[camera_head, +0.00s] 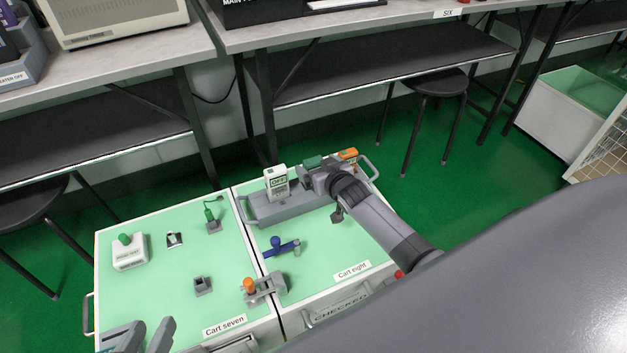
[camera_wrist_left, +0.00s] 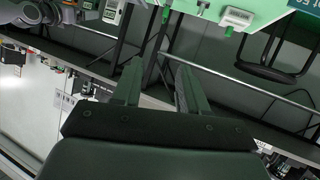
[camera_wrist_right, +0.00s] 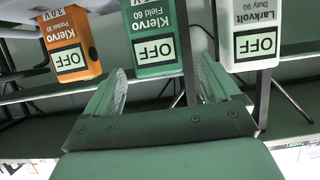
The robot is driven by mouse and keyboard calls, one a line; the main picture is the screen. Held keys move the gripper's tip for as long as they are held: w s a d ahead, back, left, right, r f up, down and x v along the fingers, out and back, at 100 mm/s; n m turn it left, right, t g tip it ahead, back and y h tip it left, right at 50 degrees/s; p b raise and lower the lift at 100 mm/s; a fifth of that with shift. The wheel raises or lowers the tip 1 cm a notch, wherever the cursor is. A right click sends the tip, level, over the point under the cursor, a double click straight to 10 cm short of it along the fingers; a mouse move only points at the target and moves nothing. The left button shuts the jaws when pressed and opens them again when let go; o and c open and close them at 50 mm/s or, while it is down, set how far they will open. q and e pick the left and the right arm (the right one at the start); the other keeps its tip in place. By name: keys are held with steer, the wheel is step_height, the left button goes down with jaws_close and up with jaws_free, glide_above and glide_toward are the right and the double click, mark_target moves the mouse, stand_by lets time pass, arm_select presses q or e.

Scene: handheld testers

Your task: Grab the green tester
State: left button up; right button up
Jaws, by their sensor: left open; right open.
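The green tester (camera_head: 313,161) stands in a grey holder on Cart eight, between a white tester (camera_head: 277,182) and an orange tester (camera_head: 348,154). In the right wrist view the green tester (camera_wrist_right: 152,30) reads "Klervo Field 60" and "OFF", upside down. My right gripper (camera_wrist_right: 160,80) is open and empty, its fingers spread to either side of the green tester's end in that view. I cannot tell whether they touch it. In the head view my right gripper (camera_head: 316,172) covers most of the green tester. My left gripper (camera_head: 147,336) is open and empty near Cart seven's front left.
The testers' grey holder (camera_head: 278,209) runs along Cart eight's back. A blue-handled item (camera_head: 277,246) lies in front of it. Cart seven carries a white box with green button (camera_head: 129,252), a green-topped item (camera_head: 210,217) and an orange-knobbed fixture (camera_head: 263,290). Benches stand behind.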

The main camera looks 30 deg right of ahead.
mark_target(316, 163)
steer(key=b+x, duration=0.1)
steer(key=x, duration=0.1)
steer(key=shift+w+d+f, duration=0.15)
steer(key=shift+w, duration=0.1)
steer(key=shift+w+b, duration=0.4)
steer(key=shift+w, duration=0.1)
arm_select(q)
steer(key=shift+w+d+f+h, duration=0.15)
steer(key=shift+d+h, duration=0.15)
steer(key=shift+d, duration=0.15)
steer(key=shift+w+d+f+h, duration=0.15)
steer(key=shift+d+h, duration=0.15)
steer(key=shift+d, duration=0.15)
arm_select(e)
steer(key=c, duration=1.5)
